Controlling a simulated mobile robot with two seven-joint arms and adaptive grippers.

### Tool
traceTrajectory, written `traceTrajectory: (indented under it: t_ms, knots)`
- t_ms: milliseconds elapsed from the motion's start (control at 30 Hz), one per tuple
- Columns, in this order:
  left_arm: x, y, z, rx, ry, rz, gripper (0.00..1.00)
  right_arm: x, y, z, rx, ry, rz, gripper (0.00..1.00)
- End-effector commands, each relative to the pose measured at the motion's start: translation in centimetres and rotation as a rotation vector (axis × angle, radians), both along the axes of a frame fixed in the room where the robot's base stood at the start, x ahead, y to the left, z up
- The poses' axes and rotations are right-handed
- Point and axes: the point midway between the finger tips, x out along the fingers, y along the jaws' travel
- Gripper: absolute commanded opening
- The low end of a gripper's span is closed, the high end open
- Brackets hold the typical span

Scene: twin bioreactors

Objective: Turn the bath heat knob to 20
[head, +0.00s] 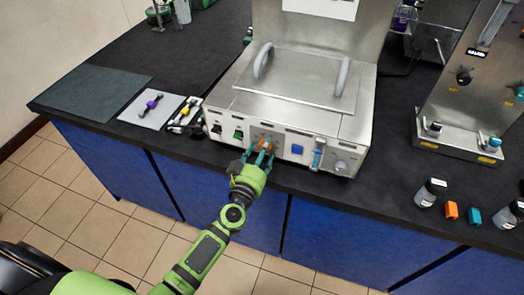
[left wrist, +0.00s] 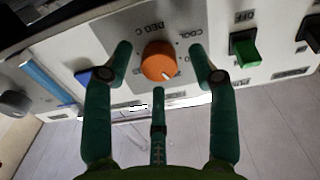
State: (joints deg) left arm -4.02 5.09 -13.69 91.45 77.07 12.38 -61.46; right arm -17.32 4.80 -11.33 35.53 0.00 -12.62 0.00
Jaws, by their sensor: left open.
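An orange knob (head: 263,145) sits on the front panel of the steel bath unit (head: 290,82). In the left wrist view the orange knob (left wrist: 159,62) has a small white pointer mark at its lower right edge, with "DEG C" and "COOL" printed beside it upside down. My left gripper (head: 258,153) is at the panel, open. In the left wrist view its two green fingers stand on either side of the knob with visible gaps, and a third finger (left wrist: 158,125) lies below it. The number the pointer stands at cannot be read. My right gripper is not in view.
A green switch (left wrist: 244,48) and a blue button (head: 297,149) flank the knob on the panel. A blue-handled part (head: 318,152) and a grey knob (head: 341,165) are farther right. Bottles and small blocks (head: 451,210) stand on the dark bench at right.

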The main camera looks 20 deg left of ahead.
Motion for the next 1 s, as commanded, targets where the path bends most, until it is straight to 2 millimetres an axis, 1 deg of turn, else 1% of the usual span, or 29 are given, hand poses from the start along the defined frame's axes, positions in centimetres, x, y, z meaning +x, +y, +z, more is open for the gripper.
traceTrajectory:
  t_ms: [67,167,200,233,467,667,867,1000]
  knots:
    - [-0.01,0.01,0.00,0.000,0.000,0.000,0.58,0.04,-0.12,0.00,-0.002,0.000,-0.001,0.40]
    - [-0.02,0.02,0.00,0.000,0.000,0.000,0.22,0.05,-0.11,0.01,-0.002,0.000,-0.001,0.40]
    - [-0.02,0.02,0.01,0.000,0.000,0.000,0.06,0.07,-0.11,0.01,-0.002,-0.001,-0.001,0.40]
    - [-0.02,0.02,0.01,0.000,0.000,0.000,0.02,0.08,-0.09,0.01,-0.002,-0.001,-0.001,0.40]
    - [0.00,0.04,0.07,-0.005,-0.002,0.000,0.02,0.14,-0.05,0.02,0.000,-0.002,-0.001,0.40]
    - [0.02,0.05,0.15,-0.053,-0.001,0.002,0.02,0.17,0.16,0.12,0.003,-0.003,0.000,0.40]
    - [0.04,0.10,0.21,-0.176,0.002,0.002,0.02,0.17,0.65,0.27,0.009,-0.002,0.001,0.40]
    - [0.05,0.14,0.21,-0.293,0.005,0.002,0.02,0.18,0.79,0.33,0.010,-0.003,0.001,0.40]
